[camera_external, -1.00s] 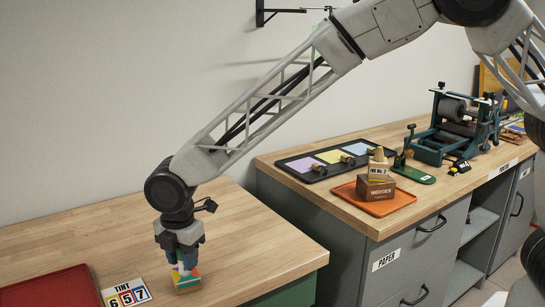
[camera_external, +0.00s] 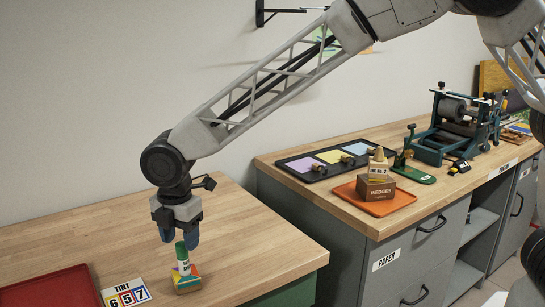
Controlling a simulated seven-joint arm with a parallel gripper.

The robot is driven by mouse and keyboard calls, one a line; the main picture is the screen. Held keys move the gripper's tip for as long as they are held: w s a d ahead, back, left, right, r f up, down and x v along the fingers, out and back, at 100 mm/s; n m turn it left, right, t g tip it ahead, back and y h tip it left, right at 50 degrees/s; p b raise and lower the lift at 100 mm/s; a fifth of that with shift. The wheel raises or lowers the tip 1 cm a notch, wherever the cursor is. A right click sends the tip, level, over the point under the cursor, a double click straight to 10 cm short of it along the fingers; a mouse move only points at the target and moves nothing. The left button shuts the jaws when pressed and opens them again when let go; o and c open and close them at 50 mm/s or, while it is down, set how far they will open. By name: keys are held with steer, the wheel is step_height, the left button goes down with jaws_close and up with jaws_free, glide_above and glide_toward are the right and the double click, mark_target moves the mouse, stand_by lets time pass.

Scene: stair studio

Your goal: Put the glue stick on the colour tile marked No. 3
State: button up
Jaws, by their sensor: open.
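Lilac (camera_external: 299,164), yellow (camera_external: 329,157) and blue (camera_external: 355,148) tiles lie in a black tray (camera_external: 312,176) on the right counter. No tile number is readable.
A red tray (camera_external: 50,288) and a card reading TINT 6 5 7 (camera_external: 125,292) lie left of the glue stick. An orange tray (camera_external: 388,207) with a wooden WEDGES box (camera_external: 375,189) is near the tiles. A gap separates the table and counter.

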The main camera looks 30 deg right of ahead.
steer(key=shift+r, duration=3.4)
steer(key=shift+w+d+r, duration=0.1)
steer(key=shift+d, duration=0.15)
steer(key=d+r+m, duration=0.4)
steer(key=d, duration=0.9)
steer(key=s+d+r+m+t, duration=0.1)
steer(key=d+r+m, duration=0.3)
steer(key=d, duration=0.9)
steer(key=d+r+m, duration=0.4)
steer(key=d+r, duration=0.1)
steer(key=d, duration=0.8)
steer(key=s+d+f+m, duration=0.2)
steer(key=s+d+m, duration=0.4)
steer(key=s+d, duration=0.6)
steer(key=s+d+f+m+t, duration=0.1)
steer(key=s+d+m, duration=0.5)
steer(key=s+d, duration=0.6)
steer(key=shift+d+f+m+t, duration=0.3)
steer(key=shift+d+f, duration=0.1)
steer(key=shift+d, duration=0.85)
